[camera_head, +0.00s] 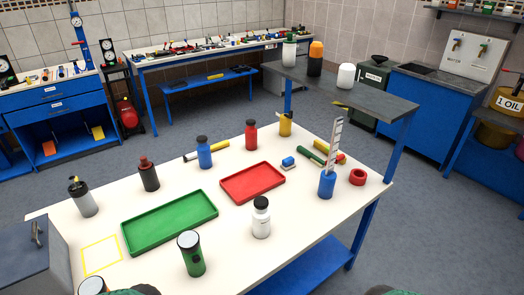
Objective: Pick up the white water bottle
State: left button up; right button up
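A white bottle with a black cap (261,222) stands upright on the white table, right of centre near the front. Nothing touches it, and clear tabletop surrounds it. Dark, greenish slivers show at the bottom edge, left and right, and look like parts of my own arms. No gripper fingers show in this view.
The white table (300,222) also holds a red tray (253,182), a green tray (170,222), a green bottle (191,256), a blue bottle (204,154) and a blue cup (327,184) with a ruler. A raised grey shelf (375,100) with containers stands behind right.

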aim_at(260, 218)
jog(key=u, duration=0.55)
jog(key=l+u, duration=0.2)
jog(key=u, duration=0.25)
jog(key=i+l+u, duration=0.1)
jog(key=u, duration=0.35)
jog(key=l+u, duration=0.3)
jog(key=u, duration=0.15)
jog(key=l+u, duration=0.25)
jog(key=u, duration=0.2)
jog(key=k+l+u, duration=0.1)
jog(key=u, duration=0.35)
